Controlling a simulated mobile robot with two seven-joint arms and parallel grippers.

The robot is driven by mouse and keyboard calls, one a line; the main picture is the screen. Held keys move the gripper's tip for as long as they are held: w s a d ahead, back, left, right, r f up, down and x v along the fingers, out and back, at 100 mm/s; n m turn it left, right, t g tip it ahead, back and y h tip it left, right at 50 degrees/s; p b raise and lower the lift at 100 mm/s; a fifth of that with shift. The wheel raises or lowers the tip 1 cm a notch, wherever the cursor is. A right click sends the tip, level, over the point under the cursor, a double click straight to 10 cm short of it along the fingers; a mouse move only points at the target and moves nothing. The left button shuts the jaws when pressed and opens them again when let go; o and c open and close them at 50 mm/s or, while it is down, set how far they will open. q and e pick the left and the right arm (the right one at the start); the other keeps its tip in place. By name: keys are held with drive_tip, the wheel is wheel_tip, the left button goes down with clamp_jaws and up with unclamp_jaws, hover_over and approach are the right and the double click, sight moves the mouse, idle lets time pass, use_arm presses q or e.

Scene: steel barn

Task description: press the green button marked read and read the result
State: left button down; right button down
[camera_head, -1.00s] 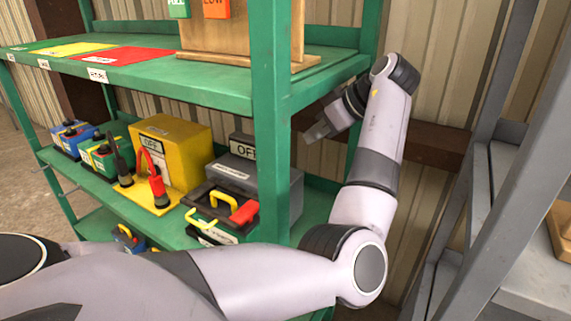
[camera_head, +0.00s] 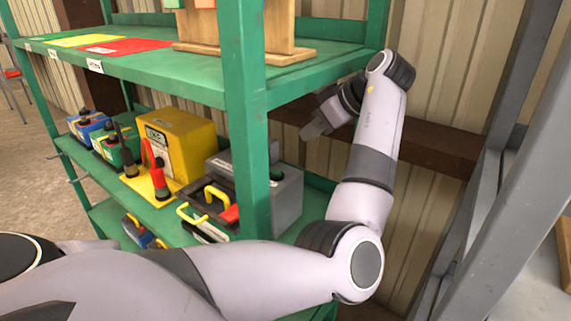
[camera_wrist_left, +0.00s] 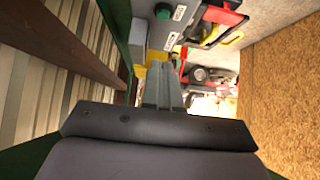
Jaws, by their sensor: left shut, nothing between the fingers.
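A grey box (camera_head: 287,200) stands on the middle shelf, partly hidden behind the green front post. A green button (camera_head: 277,171) shows on its top, just right of the post. The wrist view shows the grey box (camera_wrist_left: 148,34) with a green button (camera_wrist_left: 162,13) and white labels too small to read. My left gripper (camera_head: 306,134) is shut and empty, above and to the right of the box, apart from the button. Its closed fingers also show in the wrist view (camera_wrist_left: 163,88). No readable result shows. My right gripper is not in view.
A yellow box (camera_head: 185,140), a black case with yellow handles (camera_head: 207,199) and battery-like blocks (camera_head: 105,143) share the shelf. The upper green shelf (camera_head: 200,78) and the post (camera_head: 247,150) are close to my arm. A grey rack (camera_head: 500,180) stands at the right.

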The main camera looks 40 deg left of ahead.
use_arm(q)
hover_over(276, 171)
drive_tip(key=d, duration=0.4)
drive_tip(key=f, duration=0.6)
drive_tip(key=shift+a+f, duration=0.25)
drive_tip(key=shift+f, duration=0.1)
drive_tip(key=f, duration=0.3)
drive_tip(key=shift+a+f, duration=0.2)
drive_tip(key=shift+a, duration=0.05)
drive_tip(key=shift+f, duration=0.55)
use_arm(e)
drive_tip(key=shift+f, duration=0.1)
